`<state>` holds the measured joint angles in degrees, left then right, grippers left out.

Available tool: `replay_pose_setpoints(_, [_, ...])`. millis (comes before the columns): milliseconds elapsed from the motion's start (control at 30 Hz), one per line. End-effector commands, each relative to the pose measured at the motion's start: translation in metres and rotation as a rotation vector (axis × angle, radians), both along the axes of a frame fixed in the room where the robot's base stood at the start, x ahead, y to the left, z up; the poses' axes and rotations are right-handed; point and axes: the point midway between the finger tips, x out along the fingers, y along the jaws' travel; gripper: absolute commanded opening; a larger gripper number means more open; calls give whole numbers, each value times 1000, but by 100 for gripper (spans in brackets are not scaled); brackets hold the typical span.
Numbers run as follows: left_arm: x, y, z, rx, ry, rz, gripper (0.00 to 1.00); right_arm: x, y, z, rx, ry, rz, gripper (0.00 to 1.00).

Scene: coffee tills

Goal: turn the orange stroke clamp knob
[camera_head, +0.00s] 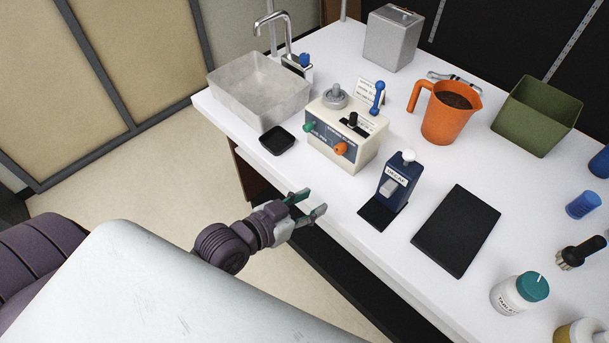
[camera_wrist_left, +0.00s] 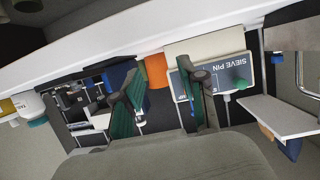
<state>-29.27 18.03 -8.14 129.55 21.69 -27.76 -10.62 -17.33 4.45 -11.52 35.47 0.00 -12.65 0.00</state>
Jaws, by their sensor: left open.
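The orange stroke clamp knob (camera_head: 340,149) sits on the front panel of a cream box-shaped machine (camera_head: 365,152), right of a green knob (camera_head: 309,127). My left gripper (camera_head: 312,202) is open and empty at the table's front edge, below and left of the orange knob in the picture and apart from it. In the left wrist view, the machine's "SIEVE PIN" panel (camera_wrist_left: 226,76) shows upside down, partly behind one finger of the left gripper (camera_wrist_left: 160,70). I cannot make out the orange knob there. My right gripper is not in view.
A blue device (camera_head: 393,188) on a black base stands right of the machine. A small black tray (camera_head: 276,140) lies to its left. A sink (camera_head: 258,88), an orange jug (camera_head: 450,115), a green bin (camera_head: 537,116) and a black mat (camera_head: 457,229) share the white table.

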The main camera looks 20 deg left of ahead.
Motion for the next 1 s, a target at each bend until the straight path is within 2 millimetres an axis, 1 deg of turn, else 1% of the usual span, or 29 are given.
replay_pose_setpoints(33, [7, 3, 9, -23, -69, 0, 42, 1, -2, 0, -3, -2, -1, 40])
replay_pose_setpoints(100, [15, 7, 23, -60, -164, 10, 42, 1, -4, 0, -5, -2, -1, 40])
replay_pose_setpoints(200, [22, 14, 38, -98, -257, 28, 42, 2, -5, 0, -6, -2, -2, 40])
replay_pose_setpoints(300, [25, 19, 46, -117, -310, 41, 42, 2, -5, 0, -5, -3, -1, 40])
replay_pose_setpoints(433, [31, 19, 50, -127, -333, 48, 42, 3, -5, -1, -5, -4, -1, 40])
replay_pose_setpoints(567, [44, 15, 50, -129, -333, 49, 42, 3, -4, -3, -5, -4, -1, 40])
replay_pose_setpoints(800, [78, 2, 50, -129, -332, 48, 42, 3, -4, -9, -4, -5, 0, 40])
replay_pose_setpoints(1000, [106, -9, 48, -129, -331, 49, 42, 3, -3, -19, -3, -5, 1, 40])
